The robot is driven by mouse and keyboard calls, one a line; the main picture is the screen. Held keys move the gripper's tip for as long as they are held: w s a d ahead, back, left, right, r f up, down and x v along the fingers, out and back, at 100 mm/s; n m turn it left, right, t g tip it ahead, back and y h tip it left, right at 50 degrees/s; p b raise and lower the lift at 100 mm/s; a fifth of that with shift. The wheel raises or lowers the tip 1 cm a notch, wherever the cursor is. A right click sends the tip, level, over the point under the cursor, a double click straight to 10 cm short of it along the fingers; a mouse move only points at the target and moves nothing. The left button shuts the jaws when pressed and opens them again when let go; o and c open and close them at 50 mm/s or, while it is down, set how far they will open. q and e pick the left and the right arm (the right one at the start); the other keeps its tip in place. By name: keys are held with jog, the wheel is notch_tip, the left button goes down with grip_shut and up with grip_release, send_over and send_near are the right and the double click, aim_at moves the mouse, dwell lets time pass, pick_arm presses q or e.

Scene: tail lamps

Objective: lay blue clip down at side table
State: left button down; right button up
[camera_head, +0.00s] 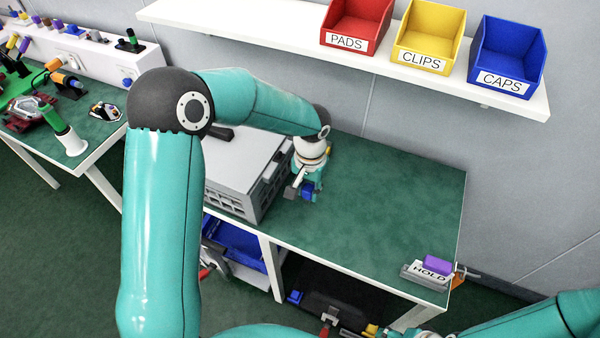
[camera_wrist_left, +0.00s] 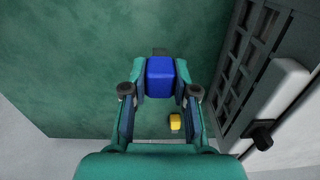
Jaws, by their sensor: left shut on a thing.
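The blue clip (camera_head: 308,190) is a small blue block. My left gripper (camera_head: 309,188) is shut on it, beside the grey case on the side table (camera_head: 390,200), which has a green top and white edges. The left wrist view shows the blue clip (camera_wrist_left: 160,78) between the two fingertips (camera_wrist_left: 160,80), with green surface beyond. I cannot tell whether the clip touches the tabletop. My right arm enters at the lower right of the head view; its gripper does not show.
A grey case (camera_head: 240,170) stands close left of the left gripper. The middle and right of the tabletop are clear. A yellow piece (camera_wrist_left: 175,122) lies near the fingers.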

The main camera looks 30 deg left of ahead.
pick_arm(q)
notch_tip(320, 180, up, 6)
jog(key=a+f+b, duration=0.1)
jog(key=a+b, duration=0.1)
pick_arm(e)
jog(key=o, duration=0.5)
notch_tip(320, 180, down, 2)
jog(key=shift+f, duration=0.15)
pick_arm(q)
notch_tip(320, 180, up, 6)
jog(key=b, duration=0.2)
send_over(291, 219)
jog(key=shift+n, duration=0.3)
notch_tip(291, 219, down, 19)
jog(key=shift+r+p, duration=0.2)
jog(key=shift+p, duration=0.3)
pick_arm(e)
jog(key=shift+s+f, duration=0.1)
jog(key=shift+f, duration=0.45)
jog(key=shift+f, duration=0.1)
pick_arm(q)
jog(key=c, duration=0.9)
grip_release()
